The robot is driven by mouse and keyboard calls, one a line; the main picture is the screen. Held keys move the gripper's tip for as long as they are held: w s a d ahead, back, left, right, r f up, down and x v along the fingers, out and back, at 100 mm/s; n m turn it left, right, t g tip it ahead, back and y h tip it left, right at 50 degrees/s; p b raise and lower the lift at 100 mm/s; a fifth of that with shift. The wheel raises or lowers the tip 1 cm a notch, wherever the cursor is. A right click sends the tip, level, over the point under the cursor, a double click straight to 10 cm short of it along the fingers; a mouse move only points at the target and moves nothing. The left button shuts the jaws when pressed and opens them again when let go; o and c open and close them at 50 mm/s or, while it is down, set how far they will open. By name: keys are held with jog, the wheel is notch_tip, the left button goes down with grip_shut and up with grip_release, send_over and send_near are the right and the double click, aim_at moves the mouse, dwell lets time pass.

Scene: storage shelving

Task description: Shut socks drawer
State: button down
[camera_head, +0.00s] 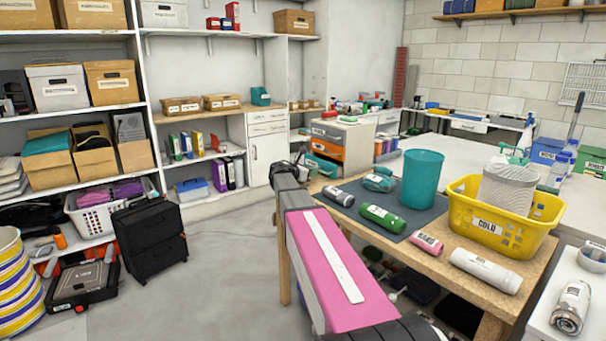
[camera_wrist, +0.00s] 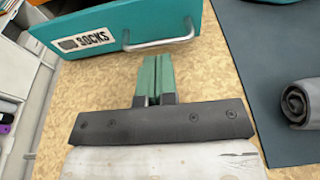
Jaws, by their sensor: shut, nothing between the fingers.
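The teal socks drawer (camera_wrist: 165,15) shows at the top of the wrist view. Its front carries a white SOCKS label (camera_wrist: 85,40) and a pale metal bar handle (camera_wrist: 160,44). In the head view the teal drawer (camera_head: 322,167) is the lowest visible one in a small cabinet (camera_head: 345,132), under an orange drawer. It appears to stick out from the cabinet. My gripper (camera_wrist: 156,60) is shut and empty, its green fingers together. The fingertips are just below the handle in the wrist view; I cannot tell whether they touch it. In the head view my arm hides part of this area.
A wooden table (camera_head: 440,240) stands at right with a dark mat (camera_head: 335,206), bottles, a teal cup (camera_head: 422,180) and a yellow basket (camera_head: 500,232). A grey rolled item (camera_wrist: 300,100) lies at right in the wrist view.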

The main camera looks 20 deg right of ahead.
aim_at(327, 169)
jog(key=shift+x, duration=1.4)
jog(key=shift+r+x, duration=0.25)
jog(key=shift+x, duration=0.9)
jog(key=shift+r+x, duration=0.25)
jog(key=shift+x, duration=0.95)
jog(key=shift+w, duration=0.2)
